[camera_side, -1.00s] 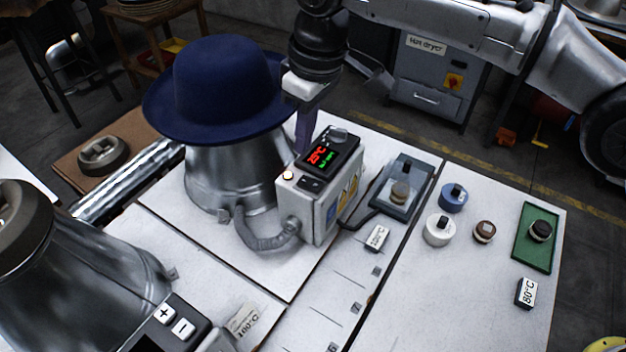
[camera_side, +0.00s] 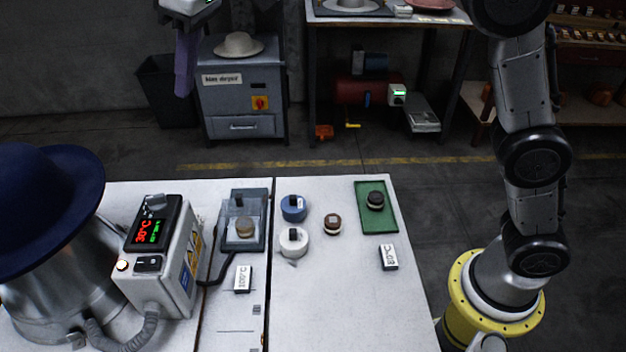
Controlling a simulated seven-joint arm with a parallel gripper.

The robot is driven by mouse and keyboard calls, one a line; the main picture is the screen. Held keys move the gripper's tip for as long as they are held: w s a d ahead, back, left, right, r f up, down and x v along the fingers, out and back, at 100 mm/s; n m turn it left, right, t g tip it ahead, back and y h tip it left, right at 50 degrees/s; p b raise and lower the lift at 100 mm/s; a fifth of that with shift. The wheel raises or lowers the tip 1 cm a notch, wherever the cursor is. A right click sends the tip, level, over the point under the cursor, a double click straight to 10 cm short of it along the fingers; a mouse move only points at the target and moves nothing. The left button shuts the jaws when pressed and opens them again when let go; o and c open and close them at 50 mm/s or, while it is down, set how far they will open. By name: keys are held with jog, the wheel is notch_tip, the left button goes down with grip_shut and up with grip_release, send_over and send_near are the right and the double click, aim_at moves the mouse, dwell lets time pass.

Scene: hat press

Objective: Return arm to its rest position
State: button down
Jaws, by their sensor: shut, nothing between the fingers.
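My gripper (camera_side: 183,88) hangs at the top left of the side view, its purple fingers pointing down, shut and empty. It is raised clear above the worktable and touches nothing. My arm (camera_side: 528,130) rises from its yellow base at the right and leaves the top of the picture. The dark blue hat (camera_side: 45,205) sits on the metal form (camera_side: 60,300) at the left, partly cut off by the picture edge. The control box (camera_side: 165,255) beside it has a lit red and green display.
On the white table (camera_side: 330,310) stand a blue knob-like piece (camera_side: 294,208), a white one (camera_side: 294,242), a brown one (camera_side: 332,224), a green tray (camera_side: 364,220) and a grey tray (camera_side: 230,241). The table's front is clear.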

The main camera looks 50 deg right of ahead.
jog(key=s+d+r+m+t, duration=0.1)
jog(key=s+d+r+m, duration=0.1)
jog(key=s+d, duration=0.65)
jog(key=s+d+r+m+t, duration=0.1)
jog(key=s+d+r+m, duration=0.1)
jog(key=s+d, duration=0.65)
jog(key=s+d+f+m+h, duration=0.1)
jog(key=s+d+f, duration=0.3)
jog(key=s+f, duration=0.2)
jog(key=s+d+f+m, duration=0.1)
jog(key=s+d+f, duration=0.3)
jog(key=f, duration=0.7)
jog(key=shift+s+d+f+h, duration=0.25)
jog(key=shift+s+h, duration=0.15)
jog(key=shift+s, duration=0.5)
